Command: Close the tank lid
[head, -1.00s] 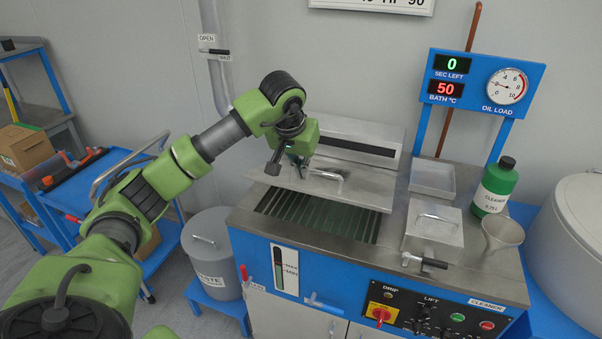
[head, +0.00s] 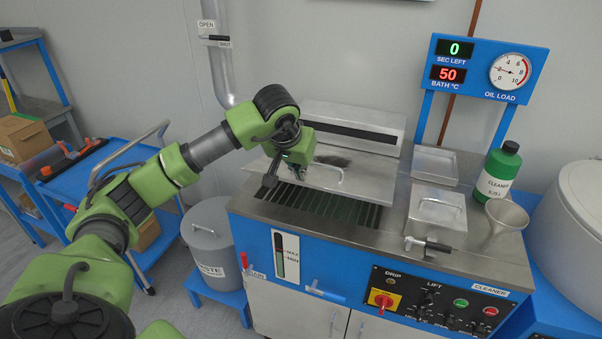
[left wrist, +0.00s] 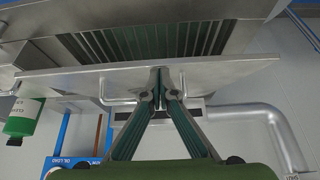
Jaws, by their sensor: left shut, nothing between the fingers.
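The tank lid (head: 365,178) is a grey metal panel with a bar handle (head: 322,181), tilted partway open above the slatted tank opening (head: 320,210). My left gripper (head: 269,182) is shut and empty at the left part of the lid. In the left wrist view, the shut fingertips (left wrist: 160,72) overlap the lid (left wrist: 240,74), and the handle (left wrist: 104,92) shows on both sides of the fingers. Whether the fingers touch the lid or handle is unclear. My right gripper is out of view.
A smaller box with a handle (head: 438,215), a shallow metal tray (head: 436,165), a green cleaner bottle (head: 497,172) and a funnel (head: 505,220) stand right of the tank. A waste bin (head: 212,240) and blue cart (head: 125,190) are at left.

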